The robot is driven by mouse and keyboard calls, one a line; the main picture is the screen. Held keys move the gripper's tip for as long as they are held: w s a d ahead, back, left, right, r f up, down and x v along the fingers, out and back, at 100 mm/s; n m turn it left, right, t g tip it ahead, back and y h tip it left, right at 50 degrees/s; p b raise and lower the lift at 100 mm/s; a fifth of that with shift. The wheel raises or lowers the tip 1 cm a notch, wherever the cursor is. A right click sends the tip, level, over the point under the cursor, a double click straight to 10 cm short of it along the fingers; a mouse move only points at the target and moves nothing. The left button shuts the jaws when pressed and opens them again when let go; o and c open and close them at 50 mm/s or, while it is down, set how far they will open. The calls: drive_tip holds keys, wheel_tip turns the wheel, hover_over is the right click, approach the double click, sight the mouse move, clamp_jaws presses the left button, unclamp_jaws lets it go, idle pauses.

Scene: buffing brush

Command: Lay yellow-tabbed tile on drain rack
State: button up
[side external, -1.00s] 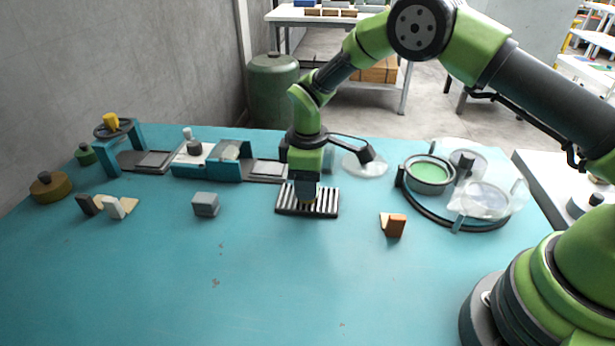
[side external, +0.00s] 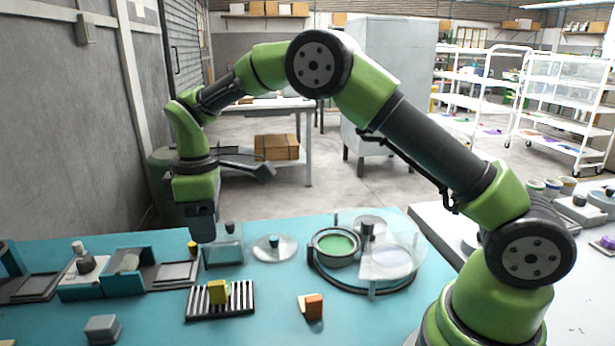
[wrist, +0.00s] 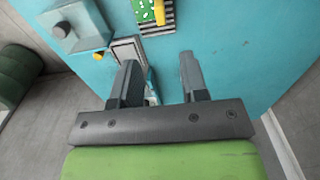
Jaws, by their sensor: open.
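The yellow-tabbed tile rests on the striped drain rack (side external: 243,300). Its yellow tab (side external: 218,291) stands up near the rack's middle in the side view. In the wrist view the tile's green and white speckled face (wrist: 145,10) shows at the top edge, beside the yellow tab (wrist: 160,12), partly cut off by the frame. The rack's slats (wrist: 155,30) show under it. My gripper (wrist: 160,80) is open with nothing between its fingers. In the side view my gripper (side external: 203,232) is raised above and behind the rack, apart from the tile.
A clear box with a dark knob (side external: 229,228) stands behind the rack, with a yellow knob (side external: 192,247) beside it. A round stand with a green dish (side external: 337,244) is at right. An orange block (side external: 314,307) and a grey block (side external: 102,328) flank the rack.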

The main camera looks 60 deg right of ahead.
drive_tip(key=s+d+r+m+t, duration=0.2)
drive_tip(key=s+r+m, duration=0.25)
drive_tip(key=r, duration=0.55)
drive_tip(key=s+d+r+m+t+y, duration=0.1)
drive_tip(key=s+m, duration=0.3)
drive_tip(key=s, duration=0.6)
drive_tip(key=s+d+r+m+t+y, duration=0.1)
drive_tip(key=s+r+m+t, duration=0.2)
drive_tip(key=s, duration=0.8)
drive_tip(key=shift+d+r+m+t, duration=0.2)
drive_tip(key=shift+d+m+t, duration=0.2)
drive_tip(key=shift+m+t, duration=0.3)
